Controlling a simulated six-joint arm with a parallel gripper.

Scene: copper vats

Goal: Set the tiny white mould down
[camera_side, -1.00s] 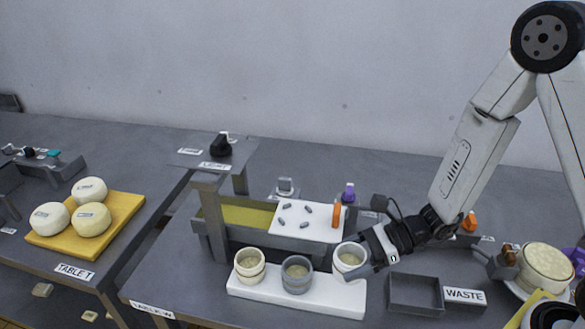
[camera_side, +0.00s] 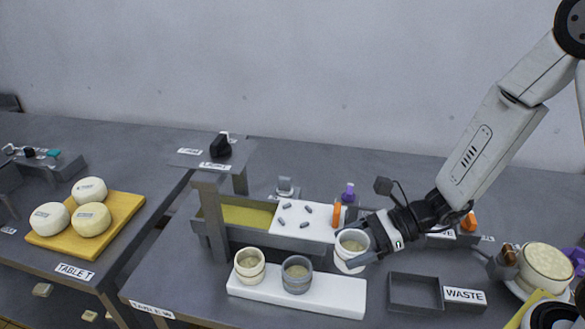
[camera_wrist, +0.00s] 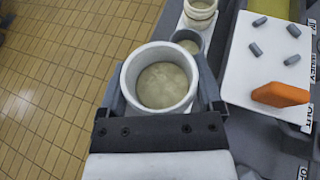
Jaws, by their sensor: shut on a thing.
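The tiny white mould (camera_side: 352,243) is a small white cup with pale contents. My gripper (camera_side: 366,252) is shut on it and holds it upright, a little above the right end of the white board (camera_side: 335,299). In the wrist view the mould (camera_wrist: 160,80) sits between the two fingers of my gripper (camera_wrist: 162,100). A cream mould (camera_side: 249,267) and a grey mould (camera_side: 296,275) stand on the left and middle of the board. Its right part is bare.
An empty grey tray (camera_side: 415,292) beside the WASTE label (camera_side: 464,296) lies right of the board. Behind it are a trough with yellow-green contents (camera_side: 246,216), a white plate with several grey pieces (camera_side: 290,222) and an orange piece (camera_side: 337,213).

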